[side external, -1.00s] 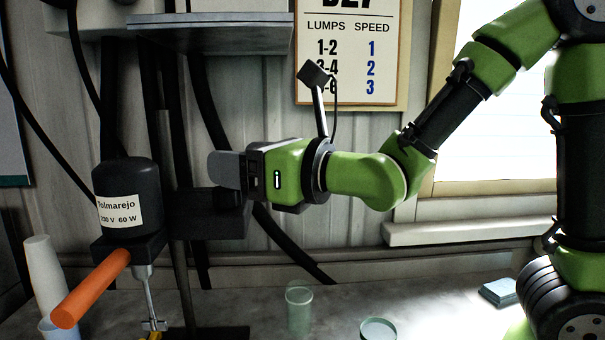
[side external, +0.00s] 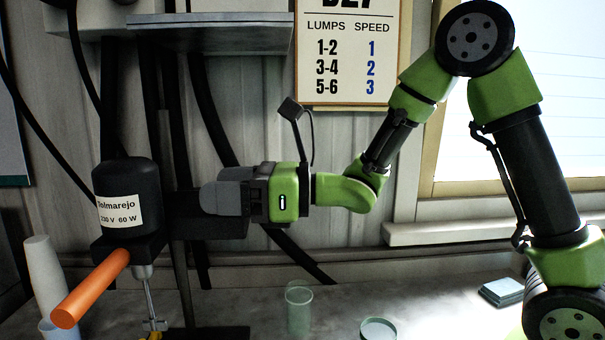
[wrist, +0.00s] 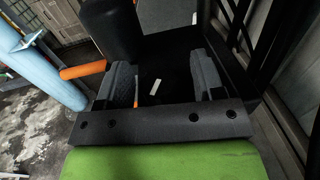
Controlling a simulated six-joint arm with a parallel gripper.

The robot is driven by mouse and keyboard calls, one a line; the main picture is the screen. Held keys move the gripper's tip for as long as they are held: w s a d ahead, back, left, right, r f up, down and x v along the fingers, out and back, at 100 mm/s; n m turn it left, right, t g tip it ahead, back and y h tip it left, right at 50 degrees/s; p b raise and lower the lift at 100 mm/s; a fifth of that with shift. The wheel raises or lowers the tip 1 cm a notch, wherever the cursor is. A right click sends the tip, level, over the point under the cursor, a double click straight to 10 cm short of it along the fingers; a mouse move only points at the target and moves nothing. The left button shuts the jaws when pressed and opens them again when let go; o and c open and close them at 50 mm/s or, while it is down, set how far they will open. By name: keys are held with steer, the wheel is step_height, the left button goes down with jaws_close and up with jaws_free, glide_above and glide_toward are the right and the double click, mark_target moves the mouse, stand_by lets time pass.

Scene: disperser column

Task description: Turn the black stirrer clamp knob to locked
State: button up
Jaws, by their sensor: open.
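The stirrer has a dark motor (side external: 127,190) with a white label, a thin metal shaft (side external: 150,297) and an orange handle (side external: 92,288). A black clamp block (side external: 222,226) sits to the right of the motor. My gripper (side external: 212,197) is at this block, pointing left, and covers part of it. In the wrist view my gripper (wrist: 163,80) is open, with its grey jaws on either side of a black part carrying a short white mark (wrist: 155,87). This part looks like the knob, but its outline is lost against the black block. I cannot tell whether the jaws touch it.
White stacked cups (side external: 42,275) stand at the left. A clear green beaker (side external: 299,310) and a round dish (side external: 378,329) stand on the bench below my arm. Dark cables hang behind the clamp. A grey shelf (side external: 210,32) is above. Right of the dish, the bench is mostly clear.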

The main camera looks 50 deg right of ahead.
steer(key=shift+d+n+g+y, duration=0.1)
steer(key=shift+n+g+y, duration=0.3)
steer(key=shift+n+y, duration=0.1)
steer(key=s+d+r+m+t+h, duration=0.1)
steer(key=s+d+m+h, duration=0.3)
steer(key=d+m, duration=0.3)
steer(key=shift+s+d+t, duration=0.4)
steer(key=shift+s+d, duration=0.1)
steer(key=shift+d, duration=0.5)
